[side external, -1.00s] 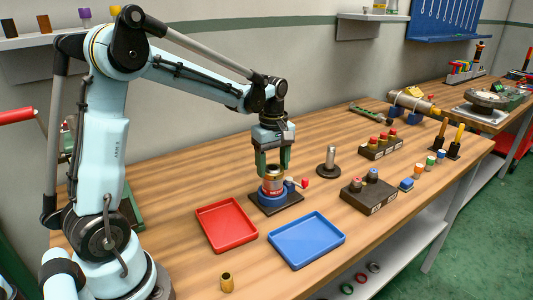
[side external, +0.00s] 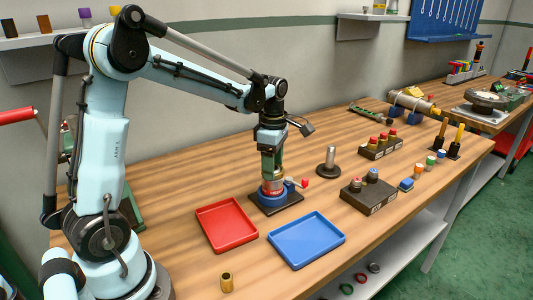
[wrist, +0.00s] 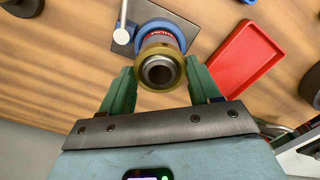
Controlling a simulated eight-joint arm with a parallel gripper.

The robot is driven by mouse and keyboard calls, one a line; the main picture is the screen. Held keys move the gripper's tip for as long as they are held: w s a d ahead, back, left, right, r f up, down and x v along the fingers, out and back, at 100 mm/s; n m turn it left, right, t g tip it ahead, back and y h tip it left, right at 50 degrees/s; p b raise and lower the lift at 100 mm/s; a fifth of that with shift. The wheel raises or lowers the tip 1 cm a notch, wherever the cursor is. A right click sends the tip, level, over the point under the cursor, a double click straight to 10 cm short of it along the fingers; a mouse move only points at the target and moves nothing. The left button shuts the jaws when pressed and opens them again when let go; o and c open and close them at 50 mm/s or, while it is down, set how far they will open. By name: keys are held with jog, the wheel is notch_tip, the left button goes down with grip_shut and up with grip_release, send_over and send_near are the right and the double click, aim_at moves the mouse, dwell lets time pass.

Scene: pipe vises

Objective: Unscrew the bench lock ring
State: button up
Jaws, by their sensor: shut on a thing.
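The bench vise has a blue collar (side external: 272,194) on a dark square base plate (side external: 289,206), with a red-knobbed handle at its right side. In the wrist view a brass lock ring (wrist: 160,51) sits around a grey pipe end, above the blue collar (wrist: 174,27) and a red band. My gripper (side external: 271,177) points straight down over the vise. In the wrist view its green fingers (wrist: 160,70) stand on opposite sides of the brass ring and are shut on it. In the side view the fingers line up edge-on and mostly hide the ring.
A red tray (side external: 227,237) and a blue tray (side external: 306,255) lie in front of the vise. A grey post on a round base (side external: 327,174) and a dark block with knobs (side external: 367,207) stand to the right. A brass fitting (side external: 227,283) stands near the front edge.

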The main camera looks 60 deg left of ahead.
jog(key=n, duration=0.9)
jog(key=shift+n, duration=0.4)
jog(key=o, duration=1.1)
